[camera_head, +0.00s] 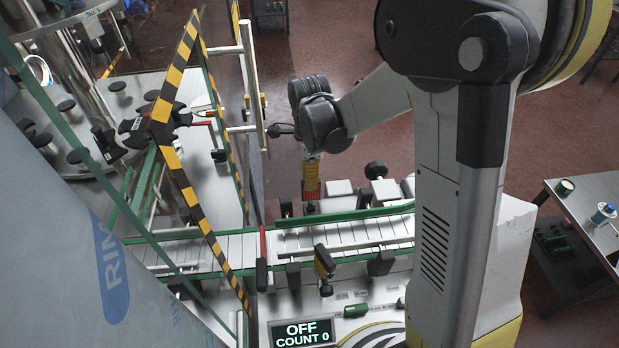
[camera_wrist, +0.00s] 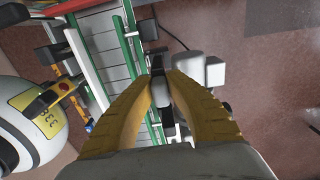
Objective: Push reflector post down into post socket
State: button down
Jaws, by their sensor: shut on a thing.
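My gripper (camera_head: 311,190) points down at the far side of the conveyor, just behind its green rail. In the wrist view its yellow fingers (camera_wrist: 162,76) come together around a small dark, grey-and-black piece, which I take to be the reflector post (camera_wrist: 160,92). The fingers hide much of the post. In the head view only a dark stub shows below the fingertips, close to the rail. I cannot make out the post socket, or how deep the post sits.
The conveyor (camera_head: 345,234) runs across below the gripper, with green rails and black brackets. A sensor with an orange face (camera_head: 324,262) stands at its near side. A striped yellow-black guard frame (camera_head: 178,165) is to the left. A side table (camera_head: 597,200) stands at the right.

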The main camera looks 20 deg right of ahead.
jog(key=shift+f+b, duration=0.3)
jog(key=shift+b, duration=0.15)
dwell(0.7)
jog(key=c, duration=1.4)
grip_release()
jog(key=shift+o, duration=0.2)
notch_tip(320, 180, up, 12)
jog(key=shift+r, duration=0.1)
jog(key=shift+s, duration=0.1)
